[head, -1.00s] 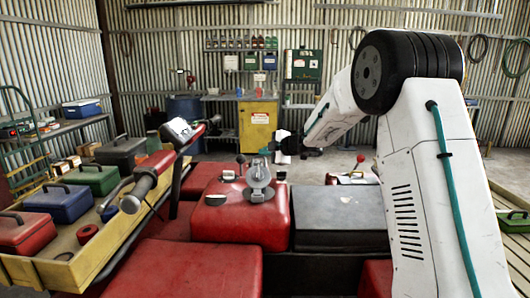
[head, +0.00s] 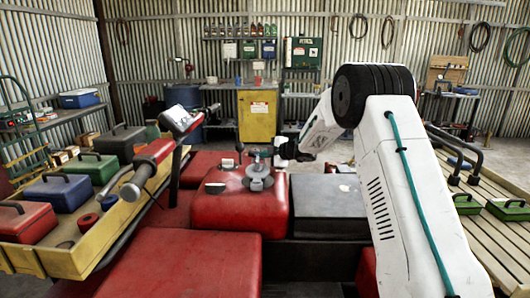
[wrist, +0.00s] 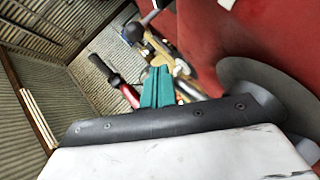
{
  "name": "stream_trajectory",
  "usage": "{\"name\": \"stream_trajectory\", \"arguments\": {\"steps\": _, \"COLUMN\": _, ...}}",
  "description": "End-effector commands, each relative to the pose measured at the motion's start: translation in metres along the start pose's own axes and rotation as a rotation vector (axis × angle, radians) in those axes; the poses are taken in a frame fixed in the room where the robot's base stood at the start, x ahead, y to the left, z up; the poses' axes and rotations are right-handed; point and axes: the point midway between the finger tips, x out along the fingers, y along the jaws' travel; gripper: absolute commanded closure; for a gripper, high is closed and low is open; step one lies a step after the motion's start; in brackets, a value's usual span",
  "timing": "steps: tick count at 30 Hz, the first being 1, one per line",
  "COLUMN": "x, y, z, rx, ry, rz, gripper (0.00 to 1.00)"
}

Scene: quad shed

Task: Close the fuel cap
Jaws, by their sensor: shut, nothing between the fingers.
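The grey fuel cap (head: 258,172) is on top of the red tank (head: 225,208) in the head view. It looks low over its round grey filler; whether it is fully seated is too small to tell. My gripper (head: 266,153) is just above and behind it, at the end of my white arm. In the wrist view my teal fingers (wrist: 157,88) are together and empty. A large grey disc (wrist: 262,92), seemingly the cap or filler rim, shows close to the right of my gripper. Whether they touch is not clear.
A yellow tray (head: 72,262) of toolboxes is at the left. A dark grey box (head: 325,205) is right of the tank. A slatted wooden rack (head: 485,232) is at the far right.

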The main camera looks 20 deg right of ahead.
Motion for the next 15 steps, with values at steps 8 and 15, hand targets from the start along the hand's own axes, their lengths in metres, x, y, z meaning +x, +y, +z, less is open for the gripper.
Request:
{"name": "stream_trajectory", "arguments": {"steps": 8, "x": 0.0032, "y": -0.0043, "z": 0.0033, "rx": 0.000, "ry": 0.000, "rz": 0.000, "gripper": 1.00}}
{"name": "stream_trajectory", "arguments": {"steps": 15, "x": 0.0033, "y": -0.0044, "z": 0.0032, "rx": 0.000, "ry": 0.000, "rz": 0.000, "gripper": 1.00}}
